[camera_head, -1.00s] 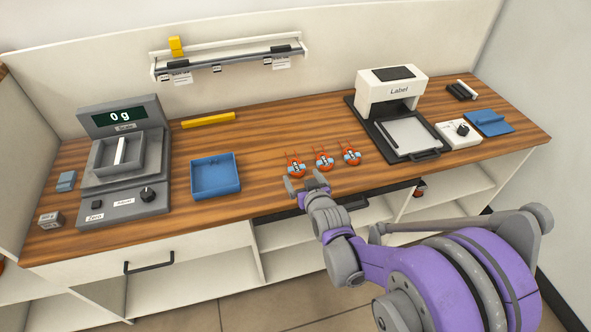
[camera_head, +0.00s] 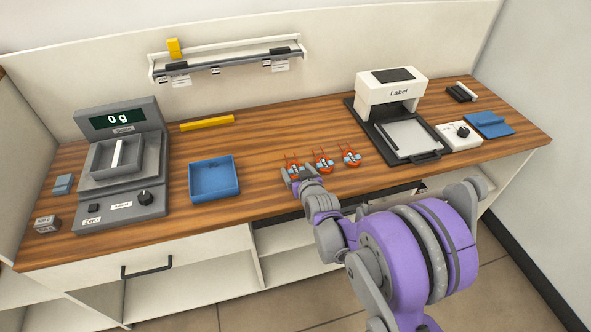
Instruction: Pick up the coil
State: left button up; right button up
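Three small red-orange coils with pale blue parts sit in a row near the front middle of the wooden counter: the left coil (camera_head: 295,167), the middle coil (camera_head: 324,165) and the right coil (camera_head: 351,158). My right gripper (camera_head: 294,174) is at the left coil, with its fingers around or just in front of it. The gripper partly hides that coil. The fingers look spread, but I cannot tell whether they touch the coil. My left gripper is out of view.
A blue tray (camera_head: 214,194) lies left of the coils. A scale (camera_head: 122,188) reading 0 g stands farther left. A label printer (camera_head: 392,90) stands at the right. A yellow bar (camera_head: 207,123) lies behind the tray. Bare counter lies behind the coils.

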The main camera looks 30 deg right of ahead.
grip_shut()
